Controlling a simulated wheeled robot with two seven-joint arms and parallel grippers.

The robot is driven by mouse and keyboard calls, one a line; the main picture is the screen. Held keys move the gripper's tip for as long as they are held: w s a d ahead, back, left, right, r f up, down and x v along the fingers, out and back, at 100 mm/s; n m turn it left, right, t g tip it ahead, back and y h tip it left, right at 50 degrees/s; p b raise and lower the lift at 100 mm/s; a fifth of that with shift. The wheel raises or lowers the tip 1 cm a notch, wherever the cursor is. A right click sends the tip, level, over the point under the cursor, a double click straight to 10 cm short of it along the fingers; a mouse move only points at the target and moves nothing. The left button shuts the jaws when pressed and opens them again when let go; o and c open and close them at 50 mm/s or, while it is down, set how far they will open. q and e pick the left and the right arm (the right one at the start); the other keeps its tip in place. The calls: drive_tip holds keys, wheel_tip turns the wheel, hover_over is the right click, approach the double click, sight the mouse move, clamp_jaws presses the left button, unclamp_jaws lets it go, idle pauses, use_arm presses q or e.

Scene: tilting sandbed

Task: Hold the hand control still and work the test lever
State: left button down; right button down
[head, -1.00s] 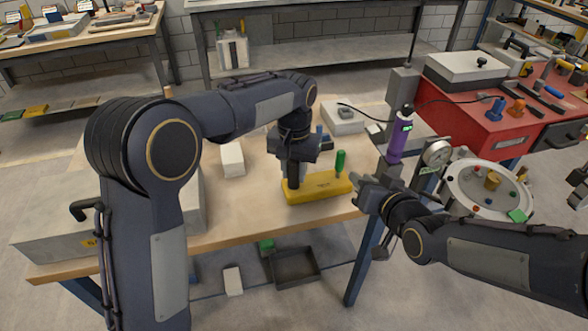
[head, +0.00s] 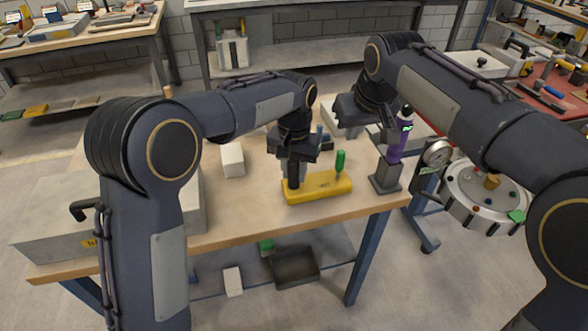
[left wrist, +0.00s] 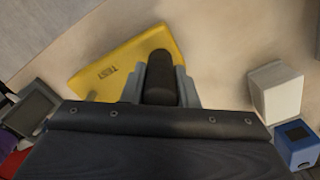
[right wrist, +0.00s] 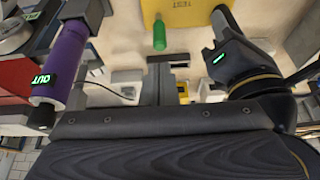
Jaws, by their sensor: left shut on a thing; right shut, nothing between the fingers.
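The hand control is a yellow block (head: 318,190) marked TEST on the wooden table. It carries a black upright post and a green upright lever (head: 340,161). My left gripper (head: 295,168) is shut on the black post; in the left wrist view the post (left wrist: 160,75) stands between the fingers. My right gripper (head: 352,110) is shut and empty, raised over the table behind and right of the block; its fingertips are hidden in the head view. In the right wrist view the green lever (right wrist: 159,36) is just beyond the shut fingers (right wrist: 163,75); I cannot tell the gap.
A purple handle (head: 396,145) with a green OUT display stands on a grey base (head: 386,177) at the table's right edge, close to my right arm. A gauge (head: 437,153) and a round tray (head: 487,203) are beyond. A white block (head: 232,159) lies left.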

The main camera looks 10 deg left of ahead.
wheel_tip(320, 180, down, 6)
drive_tip(key=shift+f, duration=0.2)
idle(0.4)
drive_tip(key=shift+f, duration=0.1)
idle(1.8)
drive_tip(key=shift+f, duration=1.9)
